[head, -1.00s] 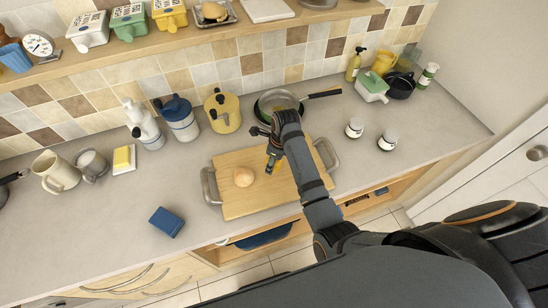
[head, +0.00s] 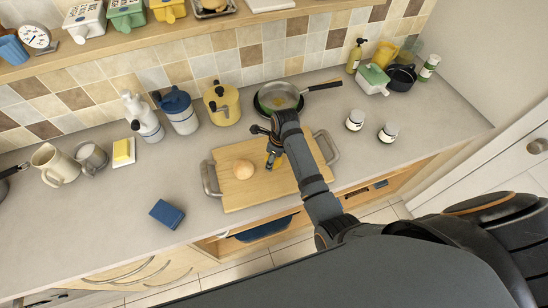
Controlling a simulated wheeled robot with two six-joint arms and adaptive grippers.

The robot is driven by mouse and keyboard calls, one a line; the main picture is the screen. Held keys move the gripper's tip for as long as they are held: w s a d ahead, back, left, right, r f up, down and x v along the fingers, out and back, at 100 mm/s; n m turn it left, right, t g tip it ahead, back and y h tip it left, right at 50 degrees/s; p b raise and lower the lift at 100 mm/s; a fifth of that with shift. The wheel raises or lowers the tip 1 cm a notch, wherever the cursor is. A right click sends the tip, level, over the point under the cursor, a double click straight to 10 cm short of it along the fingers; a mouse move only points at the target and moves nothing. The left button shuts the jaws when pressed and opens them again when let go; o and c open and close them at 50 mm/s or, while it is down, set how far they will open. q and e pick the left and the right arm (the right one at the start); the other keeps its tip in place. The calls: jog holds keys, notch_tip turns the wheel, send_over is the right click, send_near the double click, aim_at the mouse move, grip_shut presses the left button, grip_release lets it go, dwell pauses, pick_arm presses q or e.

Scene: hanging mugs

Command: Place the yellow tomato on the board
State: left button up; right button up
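The wooden board (head: 233,196) with metal handles lies on the counter. A round pale orange-tan item (head: 243,169) rests on its left part; I cannot tell whether it is the yellow tomato. A small yellow patch (head: 281,103) shows inside the metal pan (head: 292,94) behind the board; its shape is unclear. My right gripper (head: 265,146) is over the board's back middle, right of the round item and apart from it. Its fingers look spread, with nothing seen between them. My arm hides part of the board and pan. My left gripper is not in view.
A yellow canister (head: 222,110) and blue-lidded jar (head: 180,114) stand left of the pan. Two small jars (head: 355,119) (head: 388,132) stand right of the board. A blue block (head: 167,214) lies at front left. The counter between is clear.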

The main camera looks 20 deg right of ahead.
jog(key=shift+f, duration=0.1)
jog(key=o, duration=1.3)
jog(key=shift+o, duration=0.4)
jog(key=shift+o, duration=1.2)
jog(key=shift+r, duration=0.25)
notch_tip(320, 180, up, 11)
jog(key=s+d, duration=0.1)
jog(key=shift+d+r, duration=0.15)
jog(key=shift+d, duration=0.05)
